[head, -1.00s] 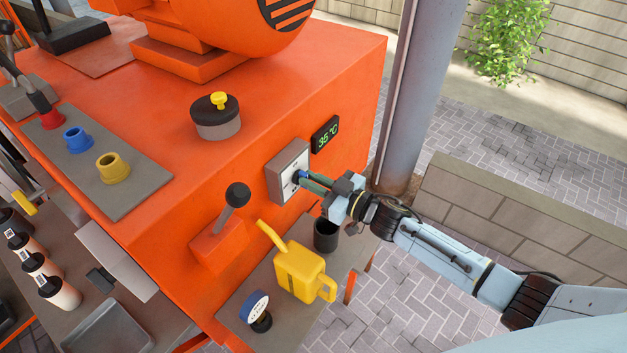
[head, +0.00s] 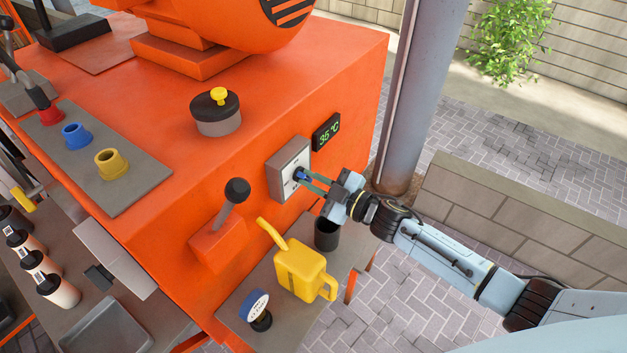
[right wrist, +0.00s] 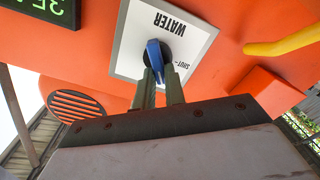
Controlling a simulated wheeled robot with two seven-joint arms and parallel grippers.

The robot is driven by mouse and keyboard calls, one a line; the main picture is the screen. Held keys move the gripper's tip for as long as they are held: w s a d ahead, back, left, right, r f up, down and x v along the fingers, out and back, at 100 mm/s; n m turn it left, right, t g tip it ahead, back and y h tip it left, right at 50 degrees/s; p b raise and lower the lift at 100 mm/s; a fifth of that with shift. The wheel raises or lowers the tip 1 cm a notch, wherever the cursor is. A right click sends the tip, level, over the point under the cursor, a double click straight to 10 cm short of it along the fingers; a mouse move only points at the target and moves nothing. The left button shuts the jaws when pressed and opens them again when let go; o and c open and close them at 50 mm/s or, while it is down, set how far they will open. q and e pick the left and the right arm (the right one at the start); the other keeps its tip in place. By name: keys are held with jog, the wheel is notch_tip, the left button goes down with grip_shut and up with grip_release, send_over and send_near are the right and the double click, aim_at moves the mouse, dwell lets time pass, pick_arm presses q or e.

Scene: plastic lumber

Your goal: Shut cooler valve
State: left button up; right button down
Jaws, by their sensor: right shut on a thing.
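The cooler valve is a blue handle (right wrist: 155,58) on a round black hub, mounted on a square grey-white plate (right wrist: 203,42). The plate reads WATER and SHUT, upside down in the right wrist view. In the head view the plate (head: 282,163) is on the orange machine's side, and the blue handle (head: 300,176) shows small. My right gripper (head: 308,184) reaches it from the right. In the right wrist view its two fingers (right wrist: 159,75) are shut on the blue handle, one on each side. The handle points towards the gripper there. My left gripper is not in view.
A display (head: 326,132) reading 35 °C is beside the plate. A black-knobbed lever (head: 237,191), a yellow oil can (head: 301,272), a black cup (head: 327,235) and a blue-and-white gauge (head: 255,306) are close by. A steel post (head: 413,100) stands behind my right gripper.

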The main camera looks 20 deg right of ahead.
jog(key=n, duration=0.2)
jog(key=n+b, duration=0.1)
jog(key=n, duration=0.2)
jog(key=shift+s+a+f+n+b, duration=0.15)
jog(key=shift+f+n+b, duration=0.15)
jog(key=shift+b, duration=0.05)
jog(key=n, duration=0.1)
jog(key=n+b, duration=0.1)
jog(key=n, duration=0.1)
jog(key=n+b, duration=0.1)
jog(key=n, duration=0.1)
jog(key=shift+f, duration=0.25)
jog(key=shift+n, duration=0.3)
jog(key=c, duration=1.5)
grip_release()
jog(key=shift+o, duration=0.2)
jog(key=b+v, duration=0.1)
jog(key=v, duration=1.2)
jog(key=shift+s+b, duration=0.15)
jog(key=shift+b, duration=0.2)
